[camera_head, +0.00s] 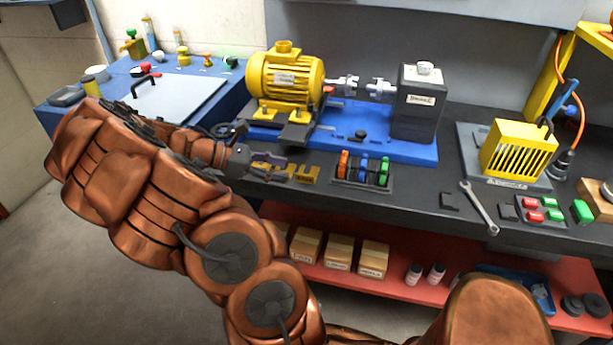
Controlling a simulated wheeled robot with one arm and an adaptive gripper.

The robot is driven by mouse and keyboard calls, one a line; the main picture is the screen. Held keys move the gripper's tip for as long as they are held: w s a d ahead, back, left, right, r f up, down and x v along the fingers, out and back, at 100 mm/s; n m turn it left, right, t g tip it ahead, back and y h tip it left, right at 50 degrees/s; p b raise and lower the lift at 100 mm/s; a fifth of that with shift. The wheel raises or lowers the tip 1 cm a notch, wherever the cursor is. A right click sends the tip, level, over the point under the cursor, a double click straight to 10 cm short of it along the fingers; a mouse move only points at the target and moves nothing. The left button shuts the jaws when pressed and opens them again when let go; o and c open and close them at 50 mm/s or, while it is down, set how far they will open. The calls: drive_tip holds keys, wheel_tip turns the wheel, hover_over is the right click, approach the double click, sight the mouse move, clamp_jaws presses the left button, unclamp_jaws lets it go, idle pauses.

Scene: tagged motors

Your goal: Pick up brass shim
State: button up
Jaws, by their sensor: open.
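A small brass-coloured shim (305,175) with a notched edge lies on the dark workbench (412,197), just left of a black rack. My gripper (279,168) reaches in from the left, low over the bench top. It is open, with its fingertips close to the left side of the shim. Another brass-coloured bit shows among the fingers, and I cannot tell whether it belongs to the shim. I cannot tell whether the fingers touch the shim.
The black rack (362,184) holds orange, blue and green pieces right of the shim. Behind stand a yellow motor (285,82) on a blue base (400,146) and a dark grey block (419,105). A wrench (480,209) and a yellow cage (517,150) are at right.

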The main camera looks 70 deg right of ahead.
sight(303, 175)
drive_tip(key=shift+p+x, duration=0.55)
drive_tip(key=shift+x, duration=2.85)
drive_tip(key=shift+d, duration=0.1)
drive_tip(key=shift+c, duration=0.2)
clamp_jaws()
